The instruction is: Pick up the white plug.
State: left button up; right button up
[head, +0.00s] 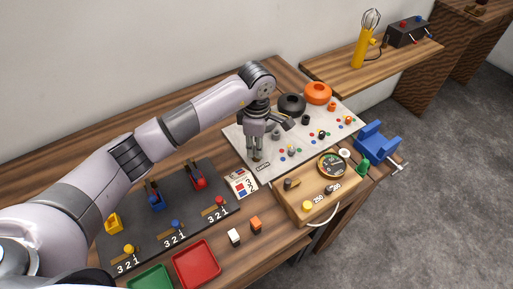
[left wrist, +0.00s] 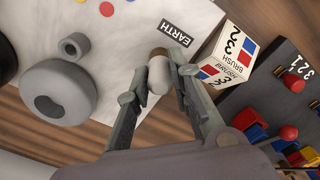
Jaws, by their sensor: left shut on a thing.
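My left gripper (head: 256,156) reaches down over the near left part of the pale panel (head: 238,138) in the head view. In the left wrist view its two fingers (left wrist: 159,83) are closed on a rounded white plug (left wrist: 160,72) with a brownish end. The plug sits between the fingertips, beside the EARTH label (left wrist: 175,33). Whether the plug touches the panel I cannot tell. In the head view the plug is too small to make out at the fingertips. My right gripper is not in view.
A brush box (left wrist: 232,52) stands close beside the fingers. The pale panel bears a black ring (head: 291,104), an orange ring (head: 317,93) and several coloured sockets. A wooden box (head: 290,203) with a meter stands in front. A red tray (head: 196,264) lies nearer.

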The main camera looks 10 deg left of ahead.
pick_arm(q)
grip_shut()
jog(key=shift+w+r, duration=0.1)
jog(key=shift+r, duration=0.45)
notch_tip(320, 180, up, 19)
jog(key=b, duration=0.3)
jog(key=shift+b, duration=0.3)
